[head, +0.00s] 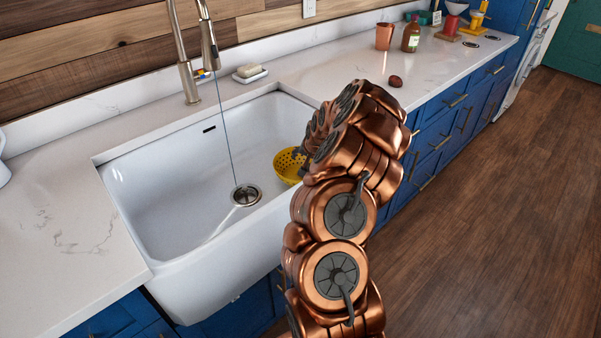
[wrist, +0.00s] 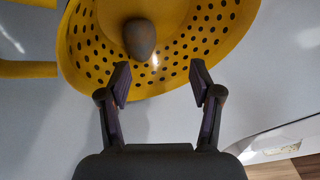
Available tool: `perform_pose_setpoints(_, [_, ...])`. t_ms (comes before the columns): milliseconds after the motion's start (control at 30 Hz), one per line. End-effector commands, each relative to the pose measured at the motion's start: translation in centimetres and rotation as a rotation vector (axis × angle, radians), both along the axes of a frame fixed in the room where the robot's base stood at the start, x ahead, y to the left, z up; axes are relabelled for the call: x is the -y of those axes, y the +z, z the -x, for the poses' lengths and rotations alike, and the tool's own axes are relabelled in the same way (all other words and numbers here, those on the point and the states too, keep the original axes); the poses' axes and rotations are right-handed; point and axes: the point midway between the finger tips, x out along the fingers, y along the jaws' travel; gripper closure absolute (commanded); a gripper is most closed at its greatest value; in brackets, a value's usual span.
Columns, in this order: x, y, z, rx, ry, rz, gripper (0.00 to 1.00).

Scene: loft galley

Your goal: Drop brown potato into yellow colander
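The yellow colander (head: 287,165) sits in the white sink at its right end, partly hidden by my arm in the head view. In the wrist view the colander (wrist: 208,45) fills the top, its perforated inside facing me. A brown potato (wrist: 140,38) shows within the colander's outline, beyond my fingertips and apart from them. I cannot tell exactly where it touches the colander. My gripper (wrist: 161,82) is open and empty, its two fingers spread over the colander's near rim. In the head view my arm mostly hides the gripper.
A small dark reddish-brown object (head: 395,81) lies on the counter right of the sink. A copper cup (head: 384,36) and a brown bottle (head: 411,35) stand behind it. The faucet (head: 190,60) rises behind the sink, near a soap dish (head: 250,76). The left counter is mostly clear.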

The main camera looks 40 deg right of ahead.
Motion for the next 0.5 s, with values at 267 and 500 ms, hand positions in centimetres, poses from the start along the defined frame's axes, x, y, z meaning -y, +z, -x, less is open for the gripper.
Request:
perform_pose_setpoints(267, [0.00, 0.00, 0.00, 0.000, 0.000, 0.000, 0.26])
perform_pose_setpoints(500, [-0.06, 0.77, 0.34, 0.003, -0.002, 0.000, 0.26])
